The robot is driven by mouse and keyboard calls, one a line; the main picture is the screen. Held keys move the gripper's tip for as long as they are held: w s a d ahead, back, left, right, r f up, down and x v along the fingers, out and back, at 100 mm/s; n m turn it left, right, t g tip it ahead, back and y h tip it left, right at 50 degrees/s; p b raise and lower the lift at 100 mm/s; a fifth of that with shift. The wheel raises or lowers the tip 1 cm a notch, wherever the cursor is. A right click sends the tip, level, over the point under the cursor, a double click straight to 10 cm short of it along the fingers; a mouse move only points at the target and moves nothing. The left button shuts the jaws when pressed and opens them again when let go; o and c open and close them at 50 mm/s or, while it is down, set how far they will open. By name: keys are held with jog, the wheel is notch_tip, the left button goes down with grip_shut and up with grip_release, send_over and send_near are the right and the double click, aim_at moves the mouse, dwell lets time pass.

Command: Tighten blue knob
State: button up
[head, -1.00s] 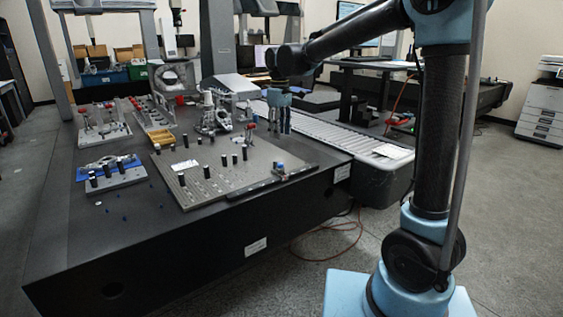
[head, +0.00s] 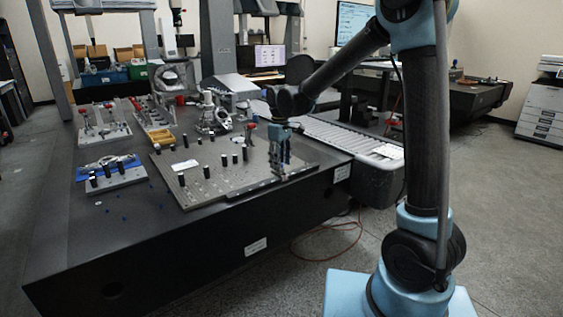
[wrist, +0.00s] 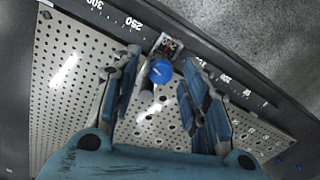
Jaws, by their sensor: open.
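The blue knob (wrist: 160,71) shows in the wrist view as a round blue cap on a small metal fixture (wrist: 168,46) at the edge of the perforated plate (wrist: 70,75). My gripper (wrist: 165,60) is open, with one finger on each side of the knob and a gap to each. In the head view my gripper (head: 280,172) points down over the front right corner of the plate (head: 215,192). There the fingers hide the knob. I cannot tell the height of the fingertips over it.
Several black cylinders (head: 206,172) stand on the plate. A blue tray and grey block with black pegs (head: 115,180) lie to its left. A white roller conveyor (head: 345,140) runs along the right side. The dark table's front edge (head: 200,235) is clear.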

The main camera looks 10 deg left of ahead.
grip_shut()
jog(key=shift+m, duration=0.7)
grip_release()
